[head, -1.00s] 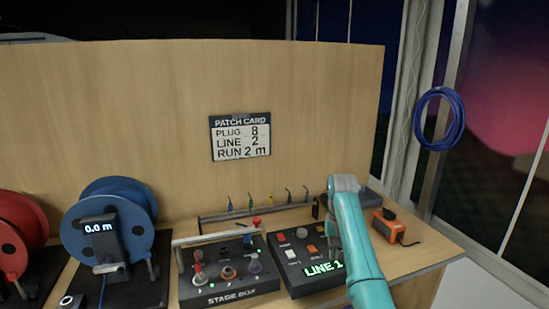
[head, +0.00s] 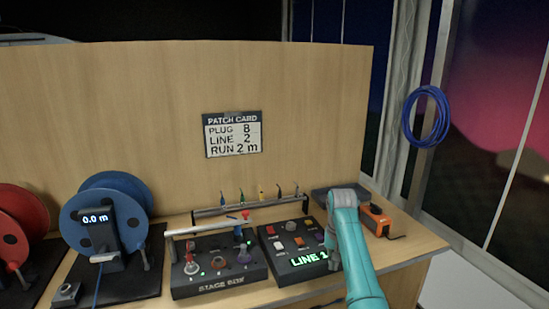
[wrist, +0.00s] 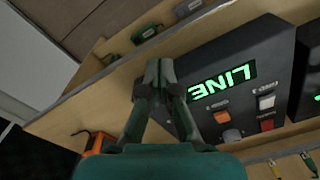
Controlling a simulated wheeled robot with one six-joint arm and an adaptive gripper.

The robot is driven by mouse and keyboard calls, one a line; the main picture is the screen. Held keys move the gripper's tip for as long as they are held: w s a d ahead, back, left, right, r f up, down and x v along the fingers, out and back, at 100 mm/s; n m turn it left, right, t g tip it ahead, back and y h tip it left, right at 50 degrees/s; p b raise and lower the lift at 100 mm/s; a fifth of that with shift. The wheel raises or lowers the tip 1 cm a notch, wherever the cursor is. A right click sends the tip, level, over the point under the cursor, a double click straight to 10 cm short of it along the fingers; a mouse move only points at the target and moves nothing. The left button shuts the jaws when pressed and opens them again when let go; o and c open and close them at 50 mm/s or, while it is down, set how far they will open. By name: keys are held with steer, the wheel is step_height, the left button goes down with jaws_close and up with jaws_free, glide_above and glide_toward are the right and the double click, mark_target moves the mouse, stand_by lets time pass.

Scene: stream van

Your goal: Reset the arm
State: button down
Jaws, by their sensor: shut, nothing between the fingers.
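My arm (head: 352,250) reaches in from the lower right in the head view, its bent wrist over the right side of the line box (head: 284,238). I cannot tell whether the fingers touch anything.
The stage box (head: 220,288) stands left of the line box, with blue (head: 128,215) and red (head: 12,240) reels farther left. A patch card (head: 233,134) is on the back panel. An orange device (head: 374,220) sits right of my arm. A blue cable coil (head: 426,117) hangs at right.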

steer(key=s+f+t, duration=0.2)
steer(key=s+f, duration=0.3)
steer(key=f, duration=0.7)
steer(key=s+f+t, duration=0.1)
steer(key=s+f, duration=0.4)
steer(key=f, duration=0.6)
steer(key=s+f+n+t, duration=0.15)
steer(key=s+f, duration=0.35)
steer(key=s, duration=0.5)
steer(key=s+f+t, duration=0.2)
steer(key=s+f, duration=0.4)
steer(key=s, duration=0.3)
steer(key=s+r+t, duration=0.2)
steer(key=s+r, duration=0.2)
steer(key=s, duration=0.8)
steer(key=s+r+t, duration=0.2)
steer(key=s+r, duration=0.2)
steer(key=s, duration=0.7)
steer(key=s+r+t, duration=0.2)
steer(key=s+r, duration=0.5)
steer(key=r, duration=0.4)
steer(key=s+r+t, duration=0.2)
steer(key=s+r, duration=0.5)
steer(key=r, duration=0.4)
steer(key=shift+s+r+n, duration=0.15)
steer(key=shift+s+n, duration=0.1)
steer(key=shift+n, duration=0.2)
